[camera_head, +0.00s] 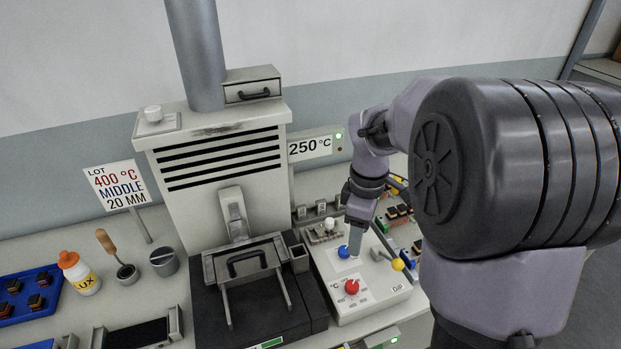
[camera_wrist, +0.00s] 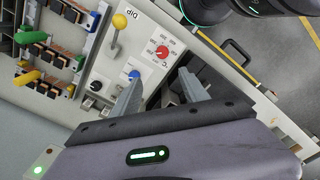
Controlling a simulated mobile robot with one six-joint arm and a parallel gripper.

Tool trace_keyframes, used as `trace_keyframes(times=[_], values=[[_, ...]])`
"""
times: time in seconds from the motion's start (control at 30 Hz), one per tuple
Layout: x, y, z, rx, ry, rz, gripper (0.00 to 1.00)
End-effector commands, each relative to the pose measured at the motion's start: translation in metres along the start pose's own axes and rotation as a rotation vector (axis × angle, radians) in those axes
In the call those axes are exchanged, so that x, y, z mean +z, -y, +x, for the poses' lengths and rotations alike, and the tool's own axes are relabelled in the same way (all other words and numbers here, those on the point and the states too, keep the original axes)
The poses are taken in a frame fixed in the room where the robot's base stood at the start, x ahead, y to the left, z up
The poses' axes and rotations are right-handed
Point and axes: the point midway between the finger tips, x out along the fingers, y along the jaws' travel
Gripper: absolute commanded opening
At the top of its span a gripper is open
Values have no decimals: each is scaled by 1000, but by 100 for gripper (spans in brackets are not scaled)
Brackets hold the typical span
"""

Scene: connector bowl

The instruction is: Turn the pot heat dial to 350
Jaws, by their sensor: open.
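The red dial (camera_head: 352,286) sits on the light control box, with a "°C" mark beside it and a ring of small numbers too small to read. It also shows in the wrist view (camera_wrist: 162,52). A blue knob (camera_head: 344,251) sits behind it on the same box. My gripper (camera_head: 356,236) points down close to the blue knob, behind the red dial, holding nothing. In the wrist view my two fingers (camera_wrist: 160,92) are spread apart, with the blue knob (camera_wrist: 134,74) near one fingertip. The display (camera_head: 311,147) reads 250 °C.
A yellow ball-topped lever (camera_head: 397,264) stands by the box's right edge, near "DIP". A pot unit with a handled lid (camera_head: 246,262) is left of the box. A sign (camera_head: 117,186) reads LOT 400 °C MIDDLE 20 MM. Connector parts (camera_head: 402,212) lie behind my arm.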

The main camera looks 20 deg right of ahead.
Motion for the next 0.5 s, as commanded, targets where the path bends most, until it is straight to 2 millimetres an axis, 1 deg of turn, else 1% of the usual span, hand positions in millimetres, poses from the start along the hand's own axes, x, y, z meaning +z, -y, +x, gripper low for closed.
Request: trace_keyframes(times=[0.07,0.17,0.4,0.5], values=[[2,-5,9,-11,10,-33,52],[2,-4,29,-14,11,-39,52],[3,-3,104,-14,10,-38,52],[3,-3,133,-13,10,-38,52]])
